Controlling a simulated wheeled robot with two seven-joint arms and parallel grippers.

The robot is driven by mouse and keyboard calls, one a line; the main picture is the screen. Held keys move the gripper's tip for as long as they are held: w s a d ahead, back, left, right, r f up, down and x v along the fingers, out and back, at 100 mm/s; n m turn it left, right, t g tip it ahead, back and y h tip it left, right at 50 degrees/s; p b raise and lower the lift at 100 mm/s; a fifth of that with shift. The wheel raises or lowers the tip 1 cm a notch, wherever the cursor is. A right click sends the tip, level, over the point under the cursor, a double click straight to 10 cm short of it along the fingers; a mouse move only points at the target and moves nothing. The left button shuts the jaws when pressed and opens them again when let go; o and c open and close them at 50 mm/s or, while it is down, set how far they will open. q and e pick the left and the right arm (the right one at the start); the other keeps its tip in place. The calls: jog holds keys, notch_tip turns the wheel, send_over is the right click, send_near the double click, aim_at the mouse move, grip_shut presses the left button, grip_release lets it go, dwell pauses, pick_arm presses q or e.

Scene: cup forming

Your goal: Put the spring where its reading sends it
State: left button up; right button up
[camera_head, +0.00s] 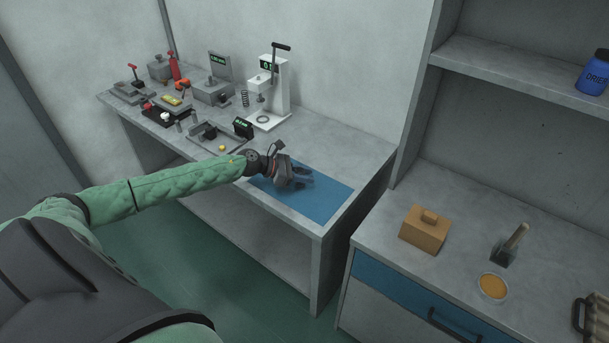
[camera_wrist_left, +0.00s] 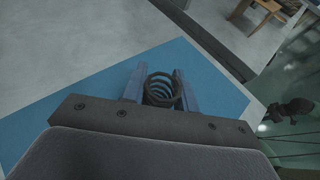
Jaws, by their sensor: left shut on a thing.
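In the left wrist view a dark coil spring (camera_wrist_left: 161,90) sits between the two fingers of my left gripper (camera_wrist_left: 162,88). The gripper is shut on it, above the blue mat (camera_wrist_left: 222,92). In the head view my left gripper (camera_head: 305,181) is over the blue mat (camera_head: 327,197) at the bench's right end, and the held spring cannot be made out there. A white press-like tester (camera_head: 280,95) with a lever and a green-lit display stands at the back of the bench. Another coil (camera_head: 245,98) stands left of it. My right gripper is not in view.
Left of the mat are a small black display (camera_head: 243,127), a grey block device (camera_head: 211,93) and several small tools. On the right counter (camera_head: 455,215) are a tan box (camera_head: 424,228), a brush (camera_head: 511,245) and an orange-filled bowl (camera_head: 493,287). A blue jar (camera_head: 594,73) stands on the shelf.

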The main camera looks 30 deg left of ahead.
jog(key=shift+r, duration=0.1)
pick_arm(q)
jog(key=o, duration=1)
jog(key=shift+o, duration=0.2)
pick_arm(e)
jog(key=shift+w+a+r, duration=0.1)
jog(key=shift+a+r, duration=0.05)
pick_arm(q)
jog(key=shift+r, duration=0.1)
jog(key=shift+s, duration=0.1)
jog(key=shift+s+a, duration=0.1)
jog(key=shift+a, duration=0.15)
jog(key=b+v, duration=0.1)
jog(key=v, duration=0.1)
jog(key=shift+s+a, duration=0.25)
jog(key=b+v, duration=0.3)
jog(key=v, duration=0.3)
jog(key=shift+s+a+r, duration=0.15)
jog(key=shift+s+r, duration=0.05)
jog(key=shift+v, duration=1.05)
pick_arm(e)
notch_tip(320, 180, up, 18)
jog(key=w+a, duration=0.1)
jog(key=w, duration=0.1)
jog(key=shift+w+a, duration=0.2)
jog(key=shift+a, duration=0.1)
